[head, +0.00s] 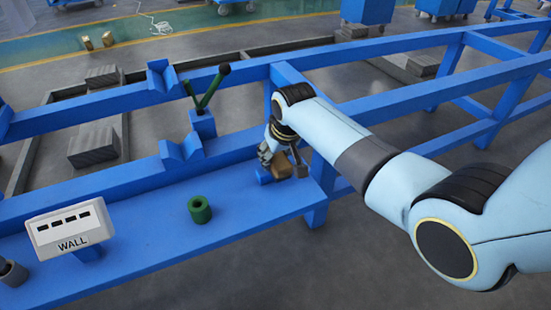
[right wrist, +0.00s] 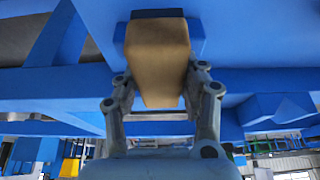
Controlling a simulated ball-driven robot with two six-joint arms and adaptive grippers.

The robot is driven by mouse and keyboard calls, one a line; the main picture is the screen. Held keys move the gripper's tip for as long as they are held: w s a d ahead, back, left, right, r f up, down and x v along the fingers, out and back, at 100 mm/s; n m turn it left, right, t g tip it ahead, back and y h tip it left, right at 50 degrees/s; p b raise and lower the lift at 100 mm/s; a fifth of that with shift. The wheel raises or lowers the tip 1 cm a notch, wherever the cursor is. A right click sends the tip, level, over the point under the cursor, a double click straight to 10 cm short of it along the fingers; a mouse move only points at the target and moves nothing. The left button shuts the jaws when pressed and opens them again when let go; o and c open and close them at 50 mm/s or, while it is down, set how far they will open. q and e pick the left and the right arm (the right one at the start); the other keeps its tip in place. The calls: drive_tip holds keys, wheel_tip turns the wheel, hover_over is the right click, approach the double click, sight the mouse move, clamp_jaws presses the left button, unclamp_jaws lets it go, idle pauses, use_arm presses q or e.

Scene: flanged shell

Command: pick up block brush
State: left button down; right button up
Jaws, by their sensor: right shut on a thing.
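The block brush (head: 281,168) is a tan wooden block at the right end of the blue bench shelf, partly hidden by my right gripper (head: 284,158). In the right wrist view the tan block brush (right wrist: 157,60) stands between the two grey fingers, with a dark strip along its far end. My right gripper (right wrist: 160,92) is shut on it. Blue surface lies just behind the brush; I cannot tell whether the brush touches it. My left gripper does not show.
A green ring (head: 200,210) stands on the blue shelf (head: 150,235) left of my gripper. A white WALL sign (head: 70,228) and a grey tube (head: 12,272) are further left. Blue V-blocks (head: 182,152) and a holder with green-handled tools (head: 207,88) stand behind.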

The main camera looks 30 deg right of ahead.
sight(279, 154)
drive_tip(key=shift+r, duration=0.1)
drive_tip(key=shift+r, duration=0.4)
drive_tip(key=r, duration=0.1)
drive_tip(key=r+p, duration=0.1)
drive_tip(key=r, duration=0.2)
drive_tip(key=shift+s+d+r+p, duration=0.25)
drive_tip(key=shift+s+d+p, duration=0.05)
drive_tip(key=shift+p, duration=0.1)
drive_tip(key=s+d+r+p, duration=0.3)
drive_tip(key=s+d+r, duration=0.2)
drive_tip(key=s, duration=0.4)
drive_tip(key=shift+d+r, duration=0.4)
drive_tip(key=shift+r, duration=0.1)
